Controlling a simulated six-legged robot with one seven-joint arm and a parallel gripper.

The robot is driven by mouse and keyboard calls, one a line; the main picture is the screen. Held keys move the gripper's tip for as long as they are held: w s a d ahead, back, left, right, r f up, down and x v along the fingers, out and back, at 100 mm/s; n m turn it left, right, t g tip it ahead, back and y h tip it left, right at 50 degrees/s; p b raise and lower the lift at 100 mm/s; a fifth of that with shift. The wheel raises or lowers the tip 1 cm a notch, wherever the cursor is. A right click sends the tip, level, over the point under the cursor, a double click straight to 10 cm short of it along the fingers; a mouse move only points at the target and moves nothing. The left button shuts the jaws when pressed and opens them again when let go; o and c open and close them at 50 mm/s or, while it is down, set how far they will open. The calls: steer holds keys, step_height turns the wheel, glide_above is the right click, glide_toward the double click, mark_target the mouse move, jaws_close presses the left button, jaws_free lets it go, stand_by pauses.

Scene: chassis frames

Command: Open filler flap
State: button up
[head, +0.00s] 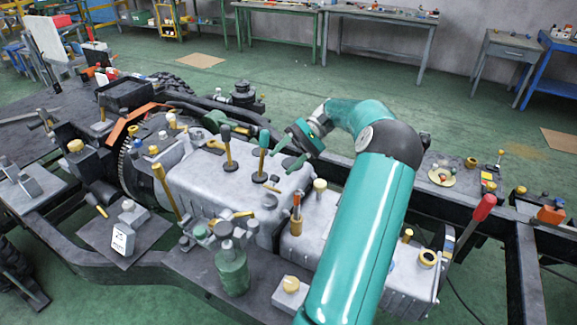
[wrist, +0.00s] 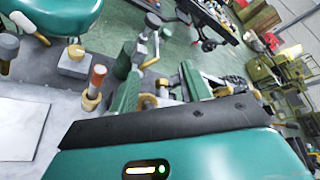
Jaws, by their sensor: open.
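My gripper (head: 283,153) is teal and hangs above the grey gearbox housing (head: 205,190), beside a lever with a teal knob (head: 263,140). In the wrist view its two green fingers (wrist: 160,90) stand apart, with brass-coloured parts (wrist: 165,92) visible beyond the gap. I see no gripped object. I cannot tell for certain which part is the filler flap.
A lever with a dark knob (head: 227,150) and an orange-topped post (head: 296,207) rise from the housings. A red-knobbed lever (head: 483,210) stands at the right. A dark green bottle-like part (head: 232,270) is in front. Workbenches (head: 375,18) line the back, with green floor before them.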

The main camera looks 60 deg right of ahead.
steer(key=s+a+r, duration=0.3)
steer(key=s+a, duration=0.1)
steer(key=a, duration=0.2)
steer(key=shift+s+r, duration=0.2)
steer(key=shift+s, duration=0.2)
